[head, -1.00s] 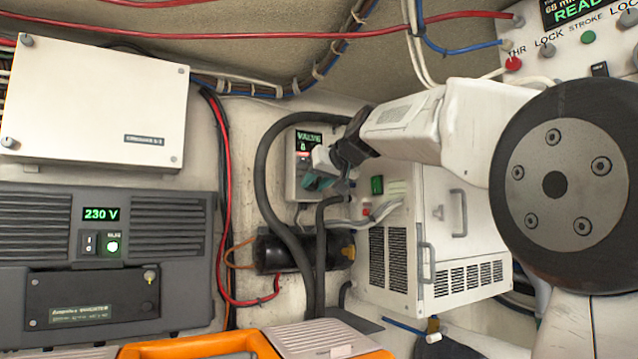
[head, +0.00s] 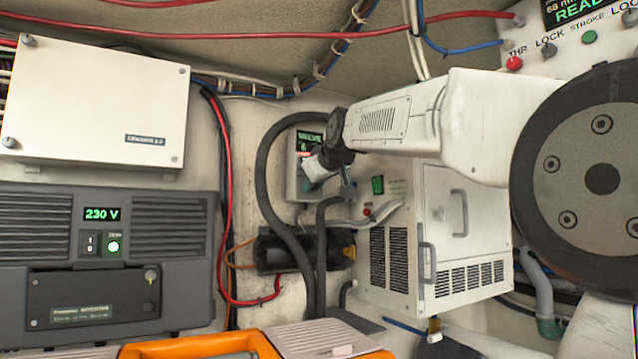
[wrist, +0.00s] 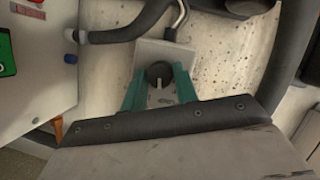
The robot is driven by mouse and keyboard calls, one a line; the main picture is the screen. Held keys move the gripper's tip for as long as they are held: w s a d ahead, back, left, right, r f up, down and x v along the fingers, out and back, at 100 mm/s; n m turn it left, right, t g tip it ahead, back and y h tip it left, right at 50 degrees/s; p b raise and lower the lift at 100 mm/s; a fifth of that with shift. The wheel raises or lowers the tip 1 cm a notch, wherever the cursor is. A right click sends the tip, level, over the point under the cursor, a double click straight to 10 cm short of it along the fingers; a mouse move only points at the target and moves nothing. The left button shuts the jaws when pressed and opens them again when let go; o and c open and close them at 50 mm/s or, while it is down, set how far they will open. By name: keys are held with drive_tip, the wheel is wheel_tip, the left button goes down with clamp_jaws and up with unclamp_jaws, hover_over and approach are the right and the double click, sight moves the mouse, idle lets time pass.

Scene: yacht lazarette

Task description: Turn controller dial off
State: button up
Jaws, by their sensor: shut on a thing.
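The controller (head: 293,180) is a pale wall box with a small green-lit display (head: 309,138), left of the white cabinet. Its text is too small to read surely. In the wrist view, the controller's face (wrist: 152,49) carries a round black dial (wrist: 158,70) with a pale pointer mark toward the picture's bottom. My gripper (wrist: 160,88) has its teal fingers on either side of the dial and is shut on it. In the head view, my gripper (head: 318,172) is in front of the controller's lower part, and hides the dial.
A white vented cabinet (head: 455,225) stands close at the right of the controller. A thick black hose (head: 263,180) loops around its left side. A grey 230 V unit (head: 50,240) and an orange case (head: 190,345) are at the left and front.

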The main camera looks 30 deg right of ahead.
drive_tip(key=n+h, duration=0.1)
drive_tip(key=n, duration=0.1)
drive_tip(key=n+t+h, duration=0.1)
drive_tip(key=n, duration=0.2)
drive_tip(key=n+t+h, duration=0.1)
drive_tip(key=n+h, duration=0.1)
drive_tip(key=n, duration=0.1)
drive_tip(key=shift+a+f, duration=0.2)
drive_tip(key=shift+f, duration=0.15)
drive_tip(key=shift+n, duration=0.3)
idle(0.4)
drive_tip(key=o, duration=0.9)
drive_tip(key=shift+o, duration=0.4)
drive_tip(key=v, duration=0.7)
drive_tip(key=shift+s+a, duration=0.2)
drive_tip(key=shift+s, duration=0.2)
drive_tip(key=shift+d+f, duration=0.1)
